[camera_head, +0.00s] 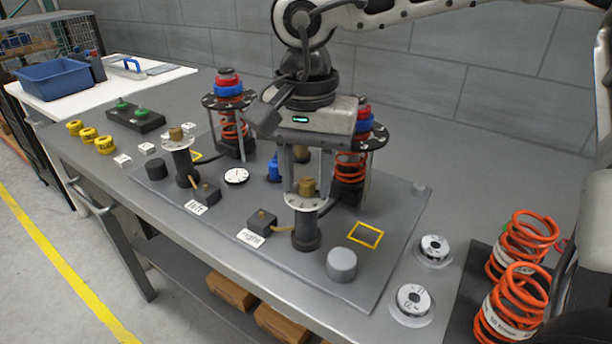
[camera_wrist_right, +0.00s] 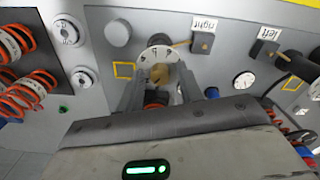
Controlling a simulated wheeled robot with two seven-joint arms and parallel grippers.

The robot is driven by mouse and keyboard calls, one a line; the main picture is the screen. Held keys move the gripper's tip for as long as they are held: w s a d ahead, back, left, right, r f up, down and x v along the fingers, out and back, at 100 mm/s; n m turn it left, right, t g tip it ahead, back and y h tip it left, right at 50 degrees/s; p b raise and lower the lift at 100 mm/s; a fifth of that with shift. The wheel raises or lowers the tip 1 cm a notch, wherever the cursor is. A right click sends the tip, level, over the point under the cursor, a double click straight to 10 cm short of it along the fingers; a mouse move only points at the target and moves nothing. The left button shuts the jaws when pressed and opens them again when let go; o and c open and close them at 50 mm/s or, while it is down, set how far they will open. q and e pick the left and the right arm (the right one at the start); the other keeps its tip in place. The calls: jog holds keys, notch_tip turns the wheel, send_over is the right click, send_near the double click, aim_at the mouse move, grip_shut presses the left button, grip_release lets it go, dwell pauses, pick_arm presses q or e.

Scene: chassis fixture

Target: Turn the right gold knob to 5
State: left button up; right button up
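The right gold knob (camera_head: 307,187) stands upright on a white numbered dial (camera_head: 292,200) atop a dark post, near the "right" label (camera_head: 250,238). The dial reading is too small to tell. My right gripper (camera_head: 307,182) points down at the knob. Its two fingers (camera_wrist_right: 160,91) are apart, one to each side of the knob in the wrist view; I cannot tell whether they touch it. My left gripper is not in view.
The left gold knob (camera_head: 176,134) stands on a similar post. Two spring towers (camera_head: 228,100) rise behind. A gauge (camera_head: 236,176), a grey cylinder (camera_head: 341,264) and a yellow square outline (camera_head: 365,235) are on the plate. Orange springs (camera_head: 510,310) lie at right.

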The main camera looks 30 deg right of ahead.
grip_shut()
jog(key=shift+f+m+b, duration=0.2)
jog(key=shift+m+b, duration=0.7)
jog(key=shift+m, duration=0.1)
jog(key=shift+m+b, duration=0.4)
jog(key=shift+m, duration=0.3)
jog(key=m+b, duration=0.1)
jog(key=m, duration=0.1)
jog(key=shift+m, duration=0.4)
jog(key=m+b, duration=0.2)
jog(key=m, duration=0.2)
jog(key=m+b, duration=0.2)
jog(key=m, duration=0.5)
jog(key=shift+r, duration=0.2)
pick_arm(q)
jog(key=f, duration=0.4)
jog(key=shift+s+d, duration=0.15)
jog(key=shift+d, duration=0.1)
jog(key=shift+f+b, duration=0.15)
jog(key=shift+b, duration=0.15)
